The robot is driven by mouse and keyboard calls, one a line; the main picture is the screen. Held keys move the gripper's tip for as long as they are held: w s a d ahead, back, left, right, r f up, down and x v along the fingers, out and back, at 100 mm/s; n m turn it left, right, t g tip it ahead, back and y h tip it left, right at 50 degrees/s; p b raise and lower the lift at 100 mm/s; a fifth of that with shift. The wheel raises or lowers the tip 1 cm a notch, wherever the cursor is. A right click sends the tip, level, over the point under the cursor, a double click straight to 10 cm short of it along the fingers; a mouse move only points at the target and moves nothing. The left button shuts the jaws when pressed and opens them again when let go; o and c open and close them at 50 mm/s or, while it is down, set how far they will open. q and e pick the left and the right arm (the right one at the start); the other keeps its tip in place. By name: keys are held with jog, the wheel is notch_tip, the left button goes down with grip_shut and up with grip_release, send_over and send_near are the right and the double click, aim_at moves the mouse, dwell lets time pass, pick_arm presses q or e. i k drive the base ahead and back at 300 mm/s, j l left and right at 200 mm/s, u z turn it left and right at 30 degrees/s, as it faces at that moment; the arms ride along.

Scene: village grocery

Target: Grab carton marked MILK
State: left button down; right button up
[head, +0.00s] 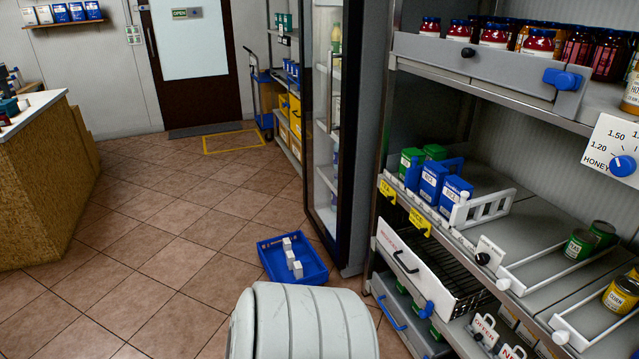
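No carton with a readable MILK mark shows in the head view. Several small white cartons (291,257) stand in a blue crate (313,275) on the floor; no lettering on them can be read. A tall fridge (312,120) stands behind the crate, with a yellowish bottle (336,38) and other goods partly seen on its shelves; its frame hides much of the inside. Neither of my grippers is in view.
A shelf unit on the right holds blue boxes (433,183), a green can (580,243) and red-lidded jars (495,36). A wood-sided counter (45,185) stands left. The tiled floor (170,225) between is clear up to the door (195,80).

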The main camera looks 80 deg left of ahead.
aim_at(290, 258)
jog(key=k+j+u, duration=0.15)
jog(key=u, duration=0.35)
jog(key=k+j+u, duration=0.15)
jog(key=j+u, duration=0.15)
jog(key=u, duration=0.15)
jog(key=k+j+u, duration=0.1)
jog(key=j+u, duration=0.15)
jog(key=u, duration=0.25)
